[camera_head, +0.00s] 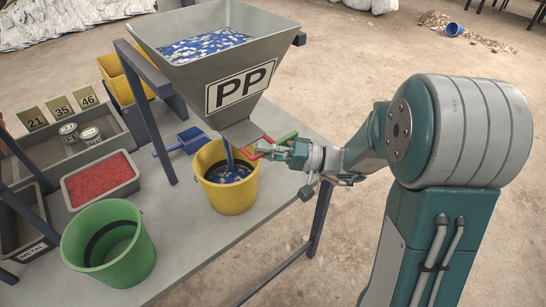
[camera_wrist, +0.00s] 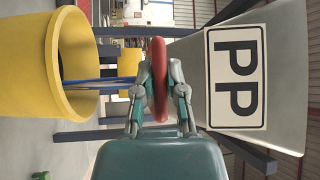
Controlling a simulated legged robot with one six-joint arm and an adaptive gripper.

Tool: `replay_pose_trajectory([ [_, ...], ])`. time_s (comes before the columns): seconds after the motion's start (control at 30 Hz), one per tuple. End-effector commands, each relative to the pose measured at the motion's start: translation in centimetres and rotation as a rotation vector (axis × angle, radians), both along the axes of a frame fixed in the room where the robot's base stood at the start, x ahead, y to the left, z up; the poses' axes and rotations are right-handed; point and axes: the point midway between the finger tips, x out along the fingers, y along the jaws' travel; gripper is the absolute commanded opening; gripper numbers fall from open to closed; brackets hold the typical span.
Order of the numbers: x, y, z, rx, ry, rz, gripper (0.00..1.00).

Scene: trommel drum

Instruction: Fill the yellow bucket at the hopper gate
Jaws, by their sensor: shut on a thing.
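The grey hopper (camera_head: 218,75) marked PP holds blue and white flakes. The yellow bucket (camera_head: 215,195) stands upright on the bench under its spout. A thin blue stream (camera_head: 228,152) falls from the spout into the bucket, where blue and white flakes show below the rim. My gripper (camera_head: 279,151) is shut on the red gate handle (camera_head: 262,149) at the spout. In the wrist view, which is turned sideways, the red handle (camera_wrist: 160,75) sits between the fingers, with the bucket (camera_wrist: 72,62) left and the hopper (camera_wrist: 285,75) right.
A green bucket (camera_head: 132,262), a tray of red granules (camera_head: 100,182) and a blue scoop (camera_head: 184,141) are on the bench left of the yellow bucket. Dark bench posts (camera_head: 148,115) stand beside the hopper. A blue bucket (camera_head: 454,28) lies on the floor at the back.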

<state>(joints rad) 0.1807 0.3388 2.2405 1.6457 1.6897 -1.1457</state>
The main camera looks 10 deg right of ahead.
Motion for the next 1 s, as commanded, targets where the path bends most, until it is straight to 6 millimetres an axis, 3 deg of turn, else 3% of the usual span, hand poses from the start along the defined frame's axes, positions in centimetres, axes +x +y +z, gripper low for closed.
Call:
replay_pose_trajectory([
  [0.13,1.5,1.1,-0.3,-0.005,0.006,0.001,0.00],
  [0.43,1.7,1.2,-0.3,-0.006,0.008,-0.003,0.00],
  [0.47,1.7,1.2,-0.4,-0.006,0.008,-0.003,0.29],
  [0.5,1.7,1.2,-0.4,-0.006,0.008,-0.003,0.47],
  [0.53,1.7,1.2,-0.3,-0.005,0.008,-0.003,0.51],
  [0.87,1.7,1.1,-0.2,-0.003,0.004,-0.002,0.51],
  [1.0,1.6,0.1,-0.3,-0.003,0.003,-0.004,0.51],
])
